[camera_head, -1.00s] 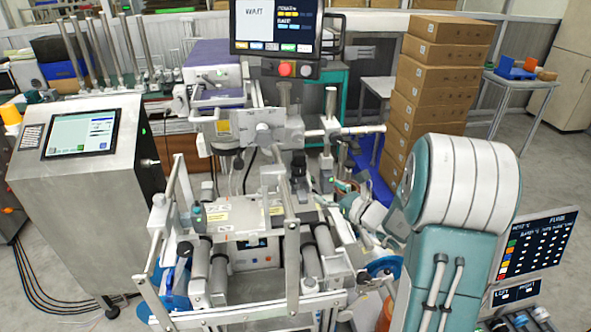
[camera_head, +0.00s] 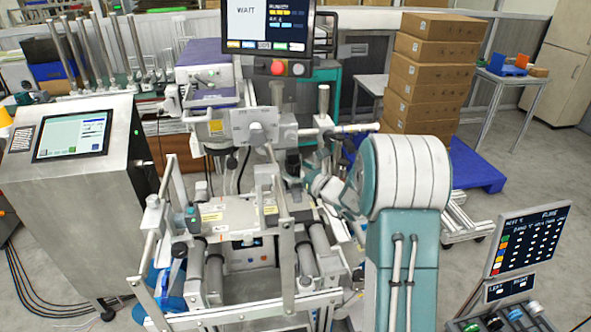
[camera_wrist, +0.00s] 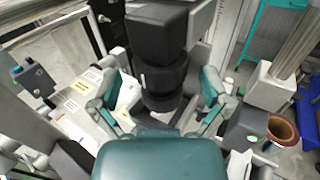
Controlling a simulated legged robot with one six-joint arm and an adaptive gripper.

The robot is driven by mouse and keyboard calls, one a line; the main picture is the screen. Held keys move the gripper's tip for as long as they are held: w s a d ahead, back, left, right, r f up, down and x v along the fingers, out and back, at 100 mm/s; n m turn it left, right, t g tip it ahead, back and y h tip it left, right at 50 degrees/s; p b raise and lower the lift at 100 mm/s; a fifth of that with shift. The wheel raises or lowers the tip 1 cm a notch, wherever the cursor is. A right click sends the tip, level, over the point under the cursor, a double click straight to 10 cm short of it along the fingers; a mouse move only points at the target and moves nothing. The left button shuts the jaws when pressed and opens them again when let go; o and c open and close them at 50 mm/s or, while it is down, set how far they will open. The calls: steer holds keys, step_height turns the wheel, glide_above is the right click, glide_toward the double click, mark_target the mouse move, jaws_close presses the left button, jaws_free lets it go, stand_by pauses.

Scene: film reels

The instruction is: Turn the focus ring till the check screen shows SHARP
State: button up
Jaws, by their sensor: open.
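A black lens-like stack (camera_wrist: 160,78) hangs below a black block (camera_wrist: 158,32) in the wrist view. It has ridged round bands; I cannot tell which band is the focus ring. My gripper (camera_wrist: 161,92) is open, with one teal finger on each side of the stack. Gaps seem to show beside the stack, but contact cannot be made out. In the head view my gripper (camera_head: 303,168) is small and partly hidden by my arm, at the machine's middle. The monitor (camera_head: 268,27) above the machine reads WAIT; I see no SHARP on it.
Metal frame bars and rollers (camera_head: 303,262) stand in front of the machine. A steel cabinet with a screen (camera_head: 72,139) is at left. Stacked cartons (camera_head: 428,75) stand on a blue pallet (camera_head: 476,174) at right. A brown cup-like thing (camera_wrist: 283,128) is right of my gripper.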

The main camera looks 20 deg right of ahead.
steer(key=shift+d, duration=0.1)
steer(key=shift+c, duration=0.6)
steer(key=c, duration=1)
steer(key=shift+y, duration=0.3)
steer(key=shift+c, duration=0.2)
steer(key=shift+n+g+y, duration=0.5)
steer(key=shift+n+y, duration=0.2)
steer(key=o, duration=1.2)
steer(key=shift+c, duration=0.2)
